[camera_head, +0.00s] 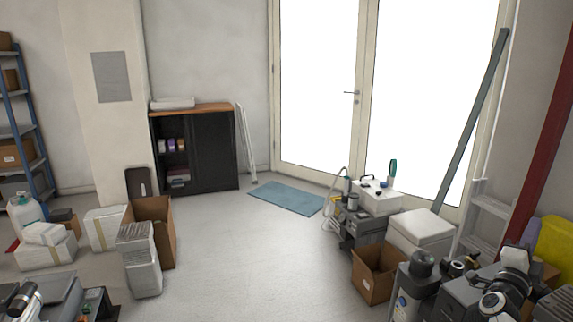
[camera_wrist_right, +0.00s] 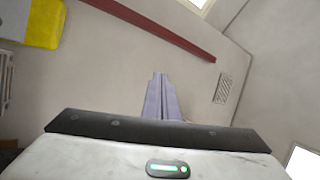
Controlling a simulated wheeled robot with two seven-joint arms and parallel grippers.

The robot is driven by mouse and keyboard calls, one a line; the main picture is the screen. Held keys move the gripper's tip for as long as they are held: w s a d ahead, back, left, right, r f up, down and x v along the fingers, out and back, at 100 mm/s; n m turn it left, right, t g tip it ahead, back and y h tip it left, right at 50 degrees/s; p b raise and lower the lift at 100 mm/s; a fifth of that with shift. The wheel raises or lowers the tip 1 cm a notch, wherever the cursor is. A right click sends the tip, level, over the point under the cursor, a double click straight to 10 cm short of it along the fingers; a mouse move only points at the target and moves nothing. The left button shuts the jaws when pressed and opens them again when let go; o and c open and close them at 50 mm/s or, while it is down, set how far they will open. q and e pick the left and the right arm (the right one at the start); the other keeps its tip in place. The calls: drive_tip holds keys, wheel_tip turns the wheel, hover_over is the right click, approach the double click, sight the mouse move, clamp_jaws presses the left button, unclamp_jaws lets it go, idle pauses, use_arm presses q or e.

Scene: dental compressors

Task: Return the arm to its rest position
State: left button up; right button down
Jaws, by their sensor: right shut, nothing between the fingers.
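My right gripper (camera_head: 531,230) is at the lower right in the head view, at the end of my dark and white right arm. Its pale purple fingers point upward. In the right wrist view the fingers (camera_wrist_right: 161,84) stand together in the middle, shut and empty, with bare wall behind them. Nothing touches the fingertips in that view. My left gripper does not show in either view.
A yellow object (camera_head: 556,243) and a red slanted beam (camera_head: 546,122) are near my right arm. A cardboard box (camera_head: 372,283) and white cooler-like box (camera_head: 420,229) stand left of it. The central floor (camera_head: 235,255) is clear. A dark cabinet (camera_head: 213,153) stands behind.

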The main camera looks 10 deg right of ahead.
drive_tip(key=s+d+r+n+h, duration=0.1)
drive_tip(key=s+d+r+h, duration=0.1)
drive_tip(key=s+d+r, duration=0.4)
drive_tip(key=s+d+r+h, duration=0.1)
drive_tip(key=d+r, duration=0.2)
drive_tip(key=r, duration=0.6)
drive_tip(key=w+a+f+n+t+y, duration=0.9)
drive_tip(key=a+f+n+y, duration=0.35)
drive_tip(key=n, duration=0.35)
drive_tip(key=a+f+n+g+y, duration=0.2)
drive_tip(key=a+f+n+y, duration=0.5)
drive_tip(key=a+f, duration=0.65)
drive_tip(key=s+a+f+n+g+y, duration=0.2)
drive_tip(key=s+a+f+n, duration=0.15)
drive_tip(key=a+f, duration=0.3)
drive_tip(key=s+a+f+n+g+y, duration=0.1)
drive_tip(key=s+a+f+n+g, duration=0.1)
drive_tip(key=s+a+f, duration=0.4)
drive_tip(key=s+a+f+n+g+y, duration=0.1)
drive_tip(key=s+a+f+n+g, duration=0.15)
drive_tip(key=s+a+f, duration=0.55)
drive_tip(key=s+a+f+n+g+y, duration=0.1)
drive_tip(key=s+a+f+g, duration=0.4)
drive_tip(key=s, duration=0.5)
drive_tip(key=a+m+t, duration=0.2)
drive_tip(key=a+m, duration=0.2)
drive_tip(key=a, duration=0.8)
drive_tip(key=shift+w+r+y, duration=0.25)
drive_tip(key=shift+w+y, duration=0.2)
